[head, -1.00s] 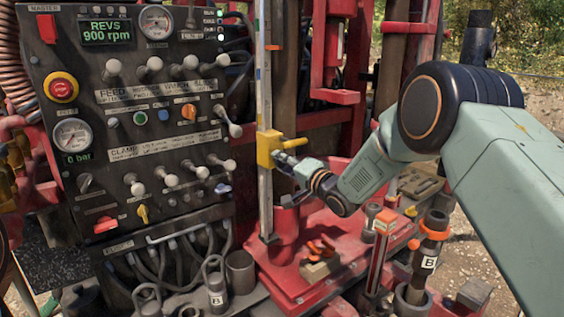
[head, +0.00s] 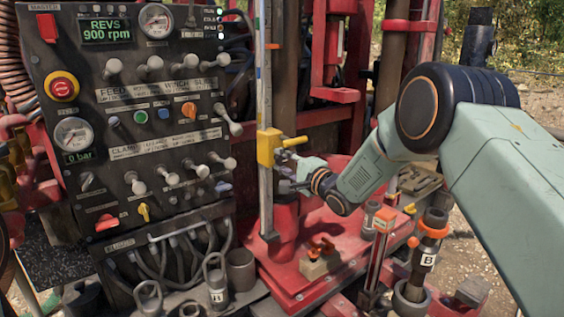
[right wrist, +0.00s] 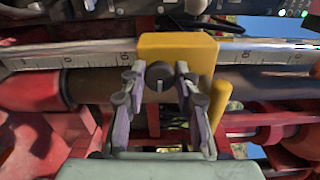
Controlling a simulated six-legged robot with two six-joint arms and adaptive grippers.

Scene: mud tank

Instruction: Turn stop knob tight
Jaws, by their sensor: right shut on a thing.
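The yellow stop block (head: 266,149) sits on the upright scale rail, with a yellow lever sticking out to its right. In the right wrist view the yellow block (right wrist: 178,45) carries a dark round stop knob (right wrist: 158,80) with a pale line across it. My right gripper (right wrist: 160,78) has its two fingers on either side of the knob and is shut on it. In the head view my right gripper (head: 289,178) is just right of and below the block, and the knob is hidden or too small to tell. My left gripper is not in view.
The control panel (head: 140,110) with knobs, levers and gauges stands left of the rail. The red base plate (head: 290,283) bears a small block with orange parts (head: 320,262). Upright tools (head: 425,255) stand at the right, below my right arm.

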